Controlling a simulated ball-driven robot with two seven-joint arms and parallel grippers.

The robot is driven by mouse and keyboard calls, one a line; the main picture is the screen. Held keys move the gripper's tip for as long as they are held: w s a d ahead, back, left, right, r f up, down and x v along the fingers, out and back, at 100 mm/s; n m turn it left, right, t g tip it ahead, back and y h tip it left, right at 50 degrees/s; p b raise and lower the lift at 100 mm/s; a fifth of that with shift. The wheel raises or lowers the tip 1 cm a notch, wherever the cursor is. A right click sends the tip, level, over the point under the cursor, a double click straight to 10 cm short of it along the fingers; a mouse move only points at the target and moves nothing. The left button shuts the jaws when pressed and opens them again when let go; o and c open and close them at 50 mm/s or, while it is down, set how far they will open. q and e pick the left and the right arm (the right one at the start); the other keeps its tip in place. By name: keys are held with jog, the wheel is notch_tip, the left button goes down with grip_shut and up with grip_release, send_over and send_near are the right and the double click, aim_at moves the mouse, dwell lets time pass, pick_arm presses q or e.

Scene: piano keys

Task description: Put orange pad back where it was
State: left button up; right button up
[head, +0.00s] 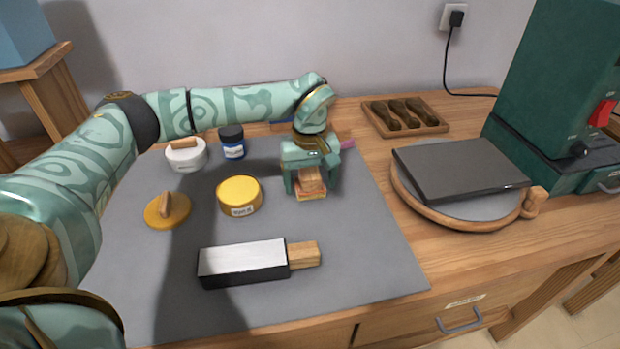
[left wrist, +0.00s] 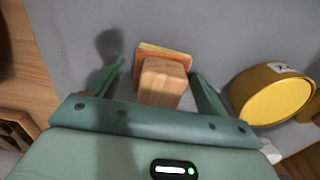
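The orange pad (head: 311,195) is a small flat block with a wooden grip (head: 312,180) on top. It rests on the grey mat (head: 365,255), right of the yellow tin. In the left wrist view the pad (left wrist: 165,51) shows beyond its wooden grip (left wrist: 161,82). My left gripper (head: 308,188) is directly over it, pointing down. Its two fingers (left wrist: 160,85) stand on either side of the wooden grip, with a gap visible on each side. My right gripper is not in view.
The yellow tin (head: 239,193), yellow lid (head: 166,211), white pot (head: 187,157), blue jar (head: 232,146) and a metal-faced block with a wooden handle (head: 245,262) sit on the mat. A round board (head: 410,198) with a dark slab (head: 460,168) stands right. The front-right mat is clear.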

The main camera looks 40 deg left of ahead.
aim_at(310, 171)
pick_arm(q)
jog(key=shift+r, duration=0.25)
notch_tip(310, 171, up, 12)
jog(key=p, duration=0.5)
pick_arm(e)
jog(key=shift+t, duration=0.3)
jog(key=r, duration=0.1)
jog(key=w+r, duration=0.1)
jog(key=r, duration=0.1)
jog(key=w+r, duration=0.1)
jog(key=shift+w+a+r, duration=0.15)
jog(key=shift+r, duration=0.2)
pick_arm(q)
jog(key=shift+f, duration=0.15)
